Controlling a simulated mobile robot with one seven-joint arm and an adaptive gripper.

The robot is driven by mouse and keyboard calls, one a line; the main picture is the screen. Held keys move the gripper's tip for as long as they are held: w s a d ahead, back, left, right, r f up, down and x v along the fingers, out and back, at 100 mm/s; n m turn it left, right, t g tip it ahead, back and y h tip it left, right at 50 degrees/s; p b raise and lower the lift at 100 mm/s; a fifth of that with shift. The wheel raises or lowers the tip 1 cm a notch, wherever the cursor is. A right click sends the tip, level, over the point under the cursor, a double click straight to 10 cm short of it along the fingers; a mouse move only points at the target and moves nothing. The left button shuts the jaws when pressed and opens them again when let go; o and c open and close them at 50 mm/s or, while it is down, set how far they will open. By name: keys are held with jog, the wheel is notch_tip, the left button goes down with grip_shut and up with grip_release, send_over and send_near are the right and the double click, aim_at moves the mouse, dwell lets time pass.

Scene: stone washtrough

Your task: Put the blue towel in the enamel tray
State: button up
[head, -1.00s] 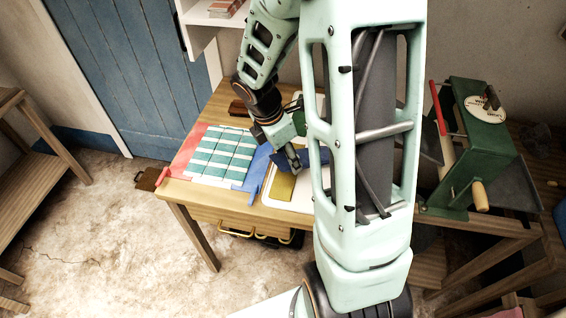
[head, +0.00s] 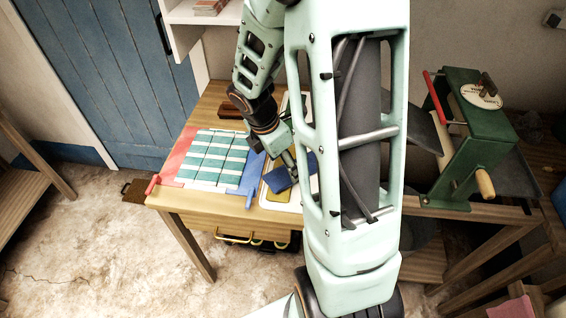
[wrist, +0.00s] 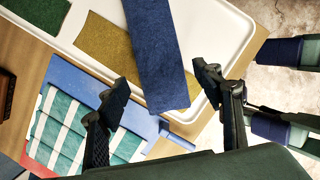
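The blue towel (wrist: 160,50) is a dark blue strip in the wrist view, lying across a mustard cloth (wrist: 110,45) in the white enamel tray (wrist: 228,40). Its near end reaches about the tray's near rim; its far end runs out of the picture. In the head view the towel (head: 279,181) shows beside my gripper (head: 289,163), partly hidden by my arm. In the wrist view my gripper's fingers stand wide apart on either side of the towel's near end, with gaps between them and the cloth. It looks open.
A teal-and-white striped piece (head: 215,158) lies left of the tray, between red and blue edges. A dark green cloth (wrist: 38,10) lies at the tray's far left. A green machine with a wooden handle (head: 465,140) stands at the right. A shelf (head: 205,12) hangs behind.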

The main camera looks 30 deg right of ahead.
jog(key=p+v, duration=0.2)
jog(key=v, duration=1)
jog(key=shift+r, duration=0.2)
